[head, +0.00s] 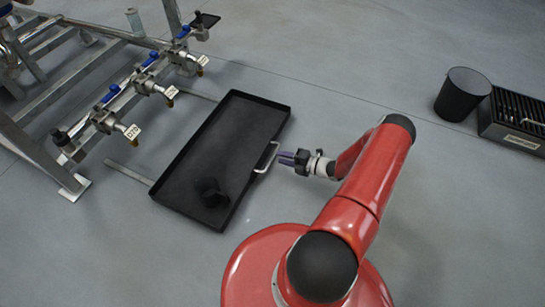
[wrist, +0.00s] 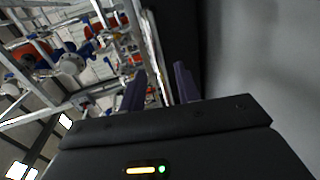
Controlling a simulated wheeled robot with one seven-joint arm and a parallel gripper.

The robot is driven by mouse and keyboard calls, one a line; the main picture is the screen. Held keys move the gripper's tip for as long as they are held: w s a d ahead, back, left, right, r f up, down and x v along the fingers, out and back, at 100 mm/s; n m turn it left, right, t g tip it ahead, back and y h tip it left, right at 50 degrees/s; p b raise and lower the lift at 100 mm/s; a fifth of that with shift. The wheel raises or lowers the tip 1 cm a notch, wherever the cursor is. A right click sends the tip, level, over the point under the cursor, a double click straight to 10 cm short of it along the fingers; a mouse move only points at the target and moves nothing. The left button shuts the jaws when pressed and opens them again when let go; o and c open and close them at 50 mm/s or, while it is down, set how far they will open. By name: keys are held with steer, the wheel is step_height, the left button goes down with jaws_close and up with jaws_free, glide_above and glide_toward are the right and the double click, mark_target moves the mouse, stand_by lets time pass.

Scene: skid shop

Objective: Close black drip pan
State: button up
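The black drip pan (head: 232,131) is a shallow tray pulled out on rails from under the pipe skid in the head view. A silver bar handle (head: 267,158) is on its right side wall. A small black round object (head: 213,194) sits inside the pan near its front end. My gripper (head: 282,158) is just right of the handle and points left at it. In the wrist view its two dark purple fingers (wrist: 160,88) stand apart with a gap between them. I cannot tell whether they touch the handle.
The pipe skid (head: 100,60) with blue-handled valves (head: 150,60) and tags stands at the left. A black bin (head: 461,94) and a black slotted crate (head: 515,120) stand at the far right. The grey floor between the pan and the bin is clear.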

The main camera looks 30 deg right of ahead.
mark_target(273, 154)
steer(key=x, duration=0.5)
steer(key=shift+c, duration=0.2)
jaws_close()
